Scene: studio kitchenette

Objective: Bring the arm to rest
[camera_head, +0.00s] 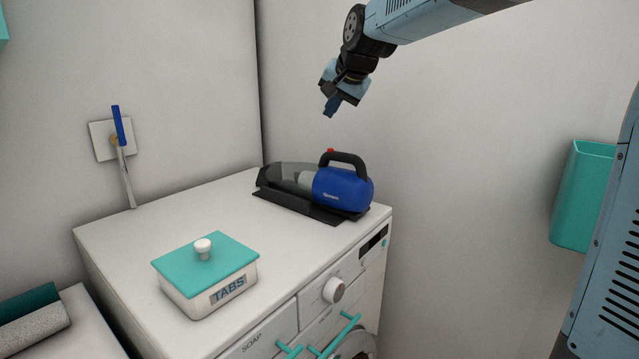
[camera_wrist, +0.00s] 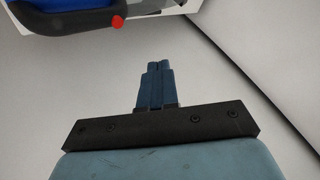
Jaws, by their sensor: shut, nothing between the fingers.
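My gripper (camera_head: 331,107) hangs in the air above the washing machine's far right part, pointing down. Its blue fingers are together and empty. In the wrist view my gripper (camera_wrist: 157,66) also shows with its two fingers closed side by side and nothing between them. My arm reaches in from the upper right of the head view. The blue handheld vacuum (camera_head: 342,189) lies in its black tray below my gripper, with a clear gap between them. The vacuum's black handle (camera_wrist: 75,22) shows at the top left of the wrist view.
The white washing machine (camera_head: 130,238) carries a tabs box (camera_head: 207,300) with a teal lid. A blue-handled lever (camera_head: 118,128) is on the left wall. A teal bin (camera_head: 583,195) is at the right wall. The air around my gripper is free.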

